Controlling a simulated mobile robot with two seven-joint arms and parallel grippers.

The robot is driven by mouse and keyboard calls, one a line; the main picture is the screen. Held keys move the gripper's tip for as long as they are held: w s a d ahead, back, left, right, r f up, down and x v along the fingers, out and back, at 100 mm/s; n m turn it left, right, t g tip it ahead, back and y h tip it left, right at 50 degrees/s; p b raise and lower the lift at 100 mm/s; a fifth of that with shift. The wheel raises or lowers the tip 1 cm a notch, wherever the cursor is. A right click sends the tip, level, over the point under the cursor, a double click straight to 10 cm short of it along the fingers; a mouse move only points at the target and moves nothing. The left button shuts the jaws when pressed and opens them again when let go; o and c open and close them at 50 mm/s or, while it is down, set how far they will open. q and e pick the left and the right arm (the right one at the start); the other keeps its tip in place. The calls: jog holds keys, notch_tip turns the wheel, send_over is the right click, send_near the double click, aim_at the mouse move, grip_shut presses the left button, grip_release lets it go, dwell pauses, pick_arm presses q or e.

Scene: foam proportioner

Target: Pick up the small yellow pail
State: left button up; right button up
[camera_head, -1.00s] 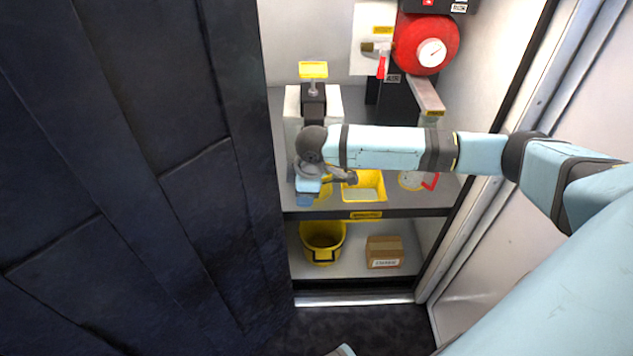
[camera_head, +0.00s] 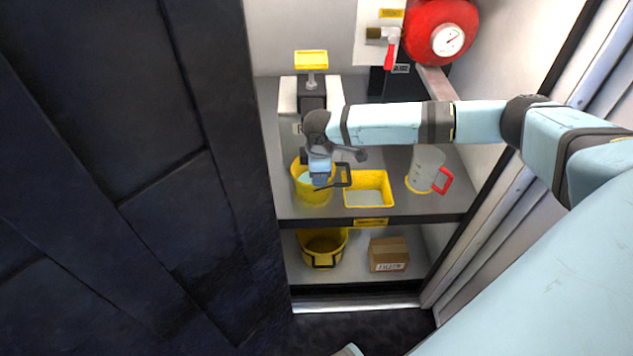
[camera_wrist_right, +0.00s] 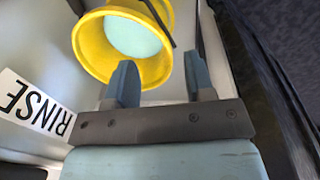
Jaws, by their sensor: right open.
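The small yellow pail (camera_head: 312,198) stands upright on the upper shelf, left of a yellow tray, with pale blue inside and a dark handle at its right. My right gripper (camera_head: 320,178) points down at the pail's mouth and hides part of it in the head view. The pail's rim (camera_wrist_right: 88,48) is beyond the fingertips, mostly behind the left finger. I cannot tell whether a finger touches it. My left gripper is not in view.
On the upper shelf are a yellow tray (camera_head: 368,180), a clear jug with red handle (camera_head: 428,165) and a white-sided unit (camera_head: 290,95) behind the pail. A larger yellow bucket (camera_head: 322,255) and a cardboard box (camera_head: 389,254) stand below. A dark door (camera_head: 130,180) is close at left.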

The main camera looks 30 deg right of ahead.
aim_at(309, 194)
jog(key=f, duration=0.4)
jog(key=f+b, duration=0.1)
jog(key=f, duration=0.1)
jog(key=shift+w+d, duration=0.2)
jog(key=shift+w, duration=0.1)
grip_shut()
jog(key=shift+r, duration=0.1)
